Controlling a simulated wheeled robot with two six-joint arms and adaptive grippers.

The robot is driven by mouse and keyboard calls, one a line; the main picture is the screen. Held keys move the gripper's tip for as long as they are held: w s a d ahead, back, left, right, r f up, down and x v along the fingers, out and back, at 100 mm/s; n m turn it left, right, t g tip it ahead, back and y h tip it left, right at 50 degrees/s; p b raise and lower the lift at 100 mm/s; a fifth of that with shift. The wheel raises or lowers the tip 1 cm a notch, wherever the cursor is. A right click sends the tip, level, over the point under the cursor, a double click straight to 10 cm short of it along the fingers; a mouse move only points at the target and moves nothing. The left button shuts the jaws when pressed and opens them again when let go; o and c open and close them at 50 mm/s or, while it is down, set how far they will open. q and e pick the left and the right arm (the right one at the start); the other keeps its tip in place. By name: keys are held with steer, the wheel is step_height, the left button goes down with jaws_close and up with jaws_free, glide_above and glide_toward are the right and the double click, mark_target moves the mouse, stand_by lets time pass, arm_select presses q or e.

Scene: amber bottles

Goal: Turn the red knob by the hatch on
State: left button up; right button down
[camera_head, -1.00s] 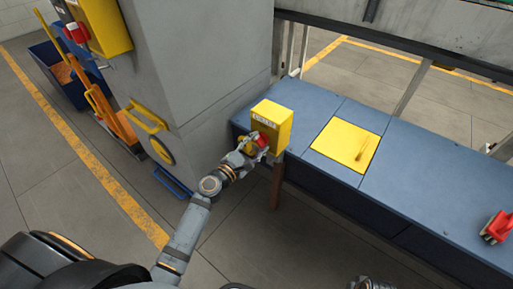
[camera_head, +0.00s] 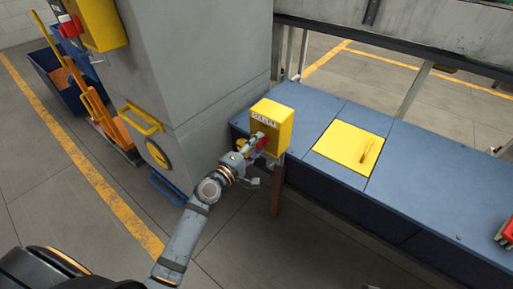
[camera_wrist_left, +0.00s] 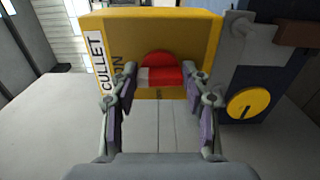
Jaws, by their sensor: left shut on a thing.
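The red knob (camera_wrist_left: 162,66) is on the front of a yellow box (camera_head: 278,124) at the edge of the blue bench; it also shows in the head view (camera_head: 263,142). The box's label reads "CULLET"; the rest is partly cut off. The yellow hatch (camera_head: 334,145) lies flat in the bench top, right of the box. My right gripper is not in view.
The blue bench (camera_head: 420,175) runs to the right, with a red object (camera_head: 505,234) at the picture's right edge. A grey pillar (camera_head: 205,70) stands left of the box. The floor in front is clear.

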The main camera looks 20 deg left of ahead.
arm_select(q)
steer(key=shift+f+m, duration=0.1)
steer(key=shift+m, duration=0.2)
steer(key=o, duration=1.2)
steer(key=shift+c, duration=0.2)
steer(key=v, duration=0.7)
steer(key=shift+s, duration=0.25)
steer(key=shift+a, duration=0.1)
